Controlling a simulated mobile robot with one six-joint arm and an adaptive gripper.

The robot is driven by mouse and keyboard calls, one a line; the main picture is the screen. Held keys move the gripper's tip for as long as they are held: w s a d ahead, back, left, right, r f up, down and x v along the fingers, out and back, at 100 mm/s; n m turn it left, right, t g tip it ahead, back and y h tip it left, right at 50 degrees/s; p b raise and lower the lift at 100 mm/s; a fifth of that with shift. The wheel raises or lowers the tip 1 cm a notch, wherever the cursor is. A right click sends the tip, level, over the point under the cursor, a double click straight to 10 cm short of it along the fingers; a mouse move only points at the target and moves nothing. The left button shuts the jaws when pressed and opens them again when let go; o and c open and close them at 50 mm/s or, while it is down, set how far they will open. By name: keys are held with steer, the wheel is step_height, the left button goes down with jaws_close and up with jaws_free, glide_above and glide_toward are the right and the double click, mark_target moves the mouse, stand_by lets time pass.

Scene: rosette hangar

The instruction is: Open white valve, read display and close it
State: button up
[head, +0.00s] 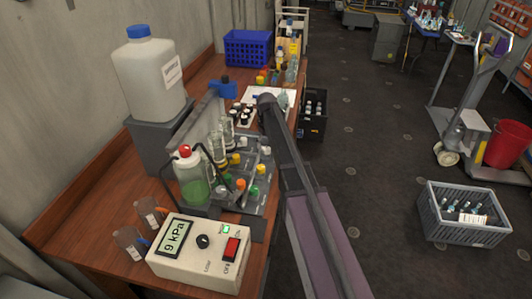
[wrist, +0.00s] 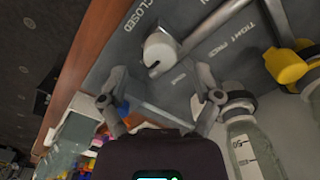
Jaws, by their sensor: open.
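The white valve (wrist: 160,50) shows in the wrist view on a grey panel (wrist: 115,55), with a handle and the word CLOSED beside it. My gripper (wrist: 160,85) is open, its two fingers spread just short of the valve, with nothing between them. In the head view my arm hides the gripper. The display (head: 173,238) on the white control box (head: 200,258) reads 9 kPa. Several coloured valve knobs sit on the grey panel in the head view; I cannot tell there which one my gripper faces.
A bottle of green liquid with a red cap (head: 192,180) and glass bottles (head: 217,145) stand by the panel. A yellow valve (wrist: 287,65) and a clear bottle (wrist: 242,145) are right of my gripper in the wrist view. A large white canister (head: 150,75) stands behind at the left.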

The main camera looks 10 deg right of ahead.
steer(key=shift+f+b, duration=1.15)
steer(key=shift+f, duration=0.25)
jaws_close()
